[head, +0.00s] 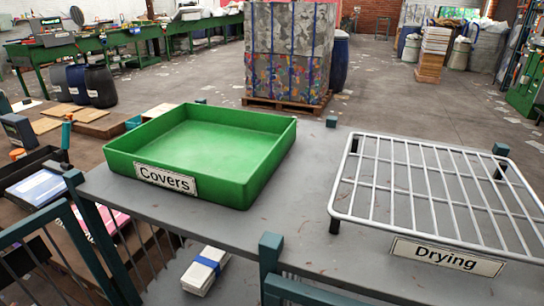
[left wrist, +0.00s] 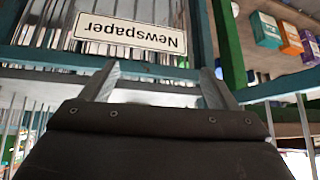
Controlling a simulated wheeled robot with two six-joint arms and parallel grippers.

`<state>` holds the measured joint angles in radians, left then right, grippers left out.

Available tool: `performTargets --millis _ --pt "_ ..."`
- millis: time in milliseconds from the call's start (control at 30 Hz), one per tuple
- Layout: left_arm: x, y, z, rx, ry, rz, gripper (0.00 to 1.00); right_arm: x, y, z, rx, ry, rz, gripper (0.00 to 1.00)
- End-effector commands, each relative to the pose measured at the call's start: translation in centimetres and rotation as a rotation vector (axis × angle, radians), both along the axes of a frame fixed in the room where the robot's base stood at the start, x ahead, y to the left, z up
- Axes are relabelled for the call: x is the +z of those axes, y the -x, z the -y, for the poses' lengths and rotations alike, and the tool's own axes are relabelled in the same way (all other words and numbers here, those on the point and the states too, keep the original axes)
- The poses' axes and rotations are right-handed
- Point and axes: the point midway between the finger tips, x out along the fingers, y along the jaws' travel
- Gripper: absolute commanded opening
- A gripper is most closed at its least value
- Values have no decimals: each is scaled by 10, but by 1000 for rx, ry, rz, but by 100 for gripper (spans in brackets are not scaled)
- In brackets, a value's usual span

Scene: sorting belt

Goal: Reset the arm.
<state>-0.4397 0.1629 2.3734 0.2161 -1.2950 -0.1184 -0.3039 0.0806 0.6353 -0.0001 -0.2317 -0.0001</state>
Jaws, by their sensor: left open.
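My left gripper (left wrist: 158,85) shows in the left wrist view with its two fingers spread apart and nothing between them. Beyond the fingers, a white sign reading "Newspaper" (left wrist: 130,33) appears upside down, fixed by a rack of light bars and a teal rail. The gripper is apart from the sign, as far as this view shows. Neither gripper is visible in the head view, and my right gripper appears in no frame.
In the head view, an empty green tray labelled "Covers" (head: 275,160) and a metal rack labelled "Drying" (head: 430,147) stand on a grey table (head: 280,235). A white bundle with a blue band (head: 205,270) lies below. Teal rails (head: 271,262) edge the front. Colored boxes (left wrist: 290,40) show in the wrist view.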

Motion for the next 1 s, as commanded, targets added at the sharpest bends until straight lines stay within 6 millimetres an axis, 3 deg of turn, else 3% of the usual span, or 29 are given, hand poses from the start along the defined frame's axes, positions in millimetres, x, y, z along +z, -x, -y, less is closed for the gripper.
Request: performTargets --millis 33,267,667,1000 --pt "-5 19 -6 39 -20 -59 82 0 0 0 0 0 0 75" --pt "-13 97 -31 232 -108 -301 82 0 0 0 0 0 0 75" --pt "-99 78 -41 234 -102 -352 82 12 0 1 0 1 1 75" --pt "-210 90 -48 230 -90 -408 82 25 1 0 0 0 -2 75"
